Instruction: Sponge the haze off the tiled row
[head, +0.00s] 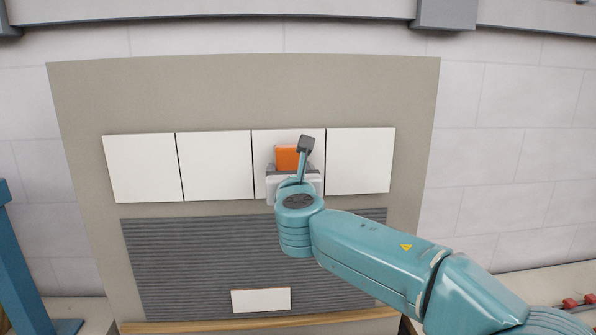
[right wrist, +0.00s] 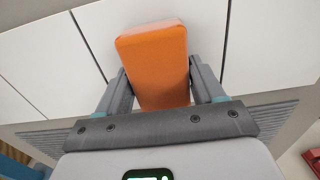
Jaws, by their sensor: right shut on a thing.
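A row of white tiles (head: 213,166) runs across a beige panel, with several tiles side by side. I cannot make out any haze on them. My right gripper (head: 290,172) is in front of the third tile from the left (head: 262,143). It is shut on an orange sponge (head: 286,157), which also shows between the fingers in the right wrist view (right wrist: 153,62). The sponge is over the lower middle of that tile; I cannot tell whether it touches the surface. My arm and gripper hide part of the tile's lower edge. My left gripper is not in view.
Below the tiles is a dark ribbed grey area (head: 200,262) with a small white plate (head: 261,300) low on it. A wooden ledge (head: 170,326) runs along the bottom. A blue post (head: 22,265) stands at the left. Red items (head: 572,303) lie at the far right.

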